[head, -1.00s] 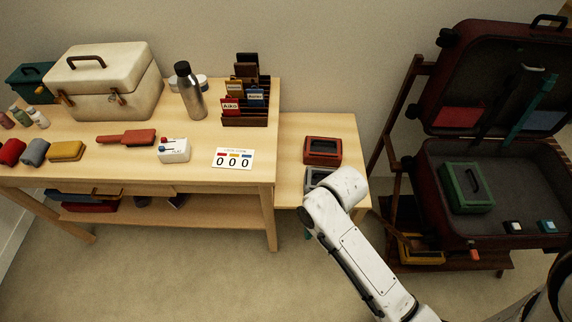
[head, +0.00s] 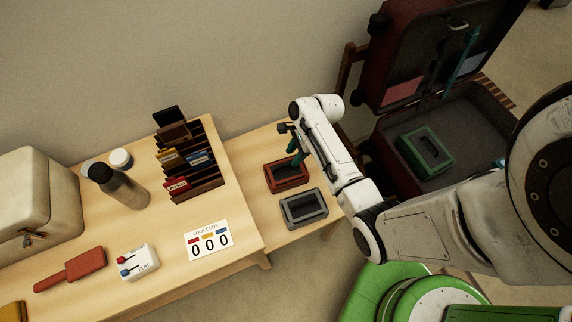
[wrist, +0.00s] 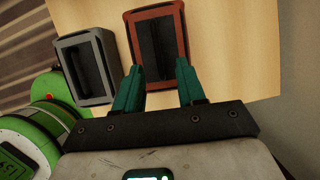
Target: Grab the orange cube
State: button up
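I cannot make out an orange cube in either current view. My gripper (head: 293,158) is above the small red-orange open tray (head: 272,183) on the low wooden table. In the wrist view my gripper (wrist: 159,68) shows two teal fingers spread apart with nothing between them. They point at the near end of the red-orange tray (wrist: 181,38), whose inside looks dark; I cannot tell whether anything lies in it.
A grey open tray (head: 286,213) stands beside the red-orange one. The higher table (head: 226,243) holds a card rack (head: 207,180), a lock-code card (head: 209,241) and a metal bottle (head: 125,190). An open dark red suitcase (head: 474,112) holds a green case (head: 425,152).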

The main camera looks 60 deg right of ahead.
aim_at(286, 172)
jog(key=shift+x, duration=2.85)
jog(key=shift+a, duration=0.2)
jog(key=shift+r, duration=0.1)
jog(key=shift+c, duration=0.5)
grip_shut()
